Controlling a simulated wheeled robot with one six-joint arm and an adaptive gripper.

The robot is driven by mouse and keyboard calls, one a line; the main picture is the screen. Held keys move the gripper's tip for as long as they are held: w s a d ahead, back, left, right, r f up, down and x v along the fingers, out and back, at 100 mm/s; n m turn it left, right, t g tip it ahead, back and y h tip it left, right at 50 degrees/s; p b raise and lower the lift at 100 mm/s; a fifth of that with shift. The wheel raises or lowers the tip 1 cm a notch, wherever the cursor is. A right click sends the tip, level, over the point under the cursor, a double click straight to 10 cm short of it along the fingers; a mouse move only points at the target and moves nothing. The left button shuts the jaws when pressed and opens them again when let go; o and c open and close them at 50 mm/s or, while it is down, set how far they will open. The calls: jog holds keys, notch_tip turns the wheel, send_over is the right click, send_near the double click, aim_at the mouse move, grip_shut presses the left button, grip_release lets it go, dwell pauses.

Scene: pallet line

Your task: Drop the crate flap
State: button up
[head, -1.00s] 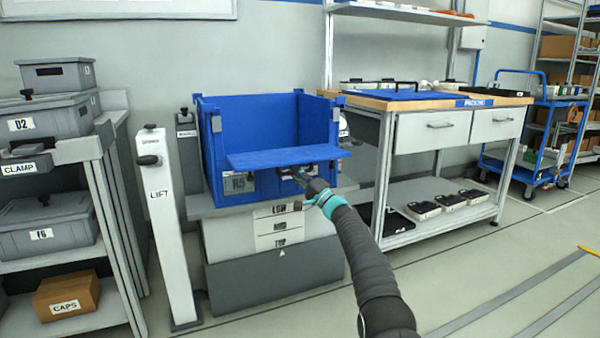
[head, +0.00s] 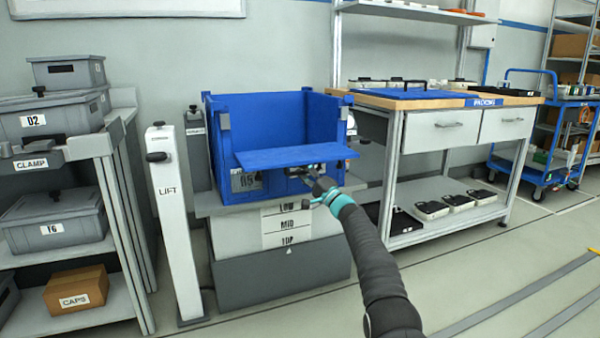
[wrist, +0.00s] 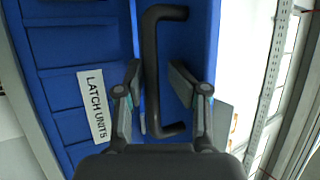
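The blue crate (head: 222,183) stands on a grey lift platform. Its front flap (head: 290,158) juts outward from the front, roughly level, above the lower front wall. In the wrist view the flap's blue panel (wrist: 205,35) carries a black bar handle (wrist: 151,60). My gripper (wrist: 157,80) has one finger on each side of this handle, with visible gaps, so it is open around it. In the head view my gripper (head: 308,174) is just below the flap's front edge, and its fingertips are hard to make out. A "LATCH UNITS" label (wrist: 92,107) is on the crate beside the handle.
A grey lift post (head: 172,225) stands left of the crate. A shelf rack with grey bins (head: 55,220) is further left. A packing bench (head: 452,130) stands close on the right, with a blue trolley (head: 530,165) beyond. The floor in front at right is clear.

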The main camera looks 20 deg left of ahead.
jog(key=shift+d, duration=0.1)
jog(key=v, duration=1.2)
dwell(0.4)
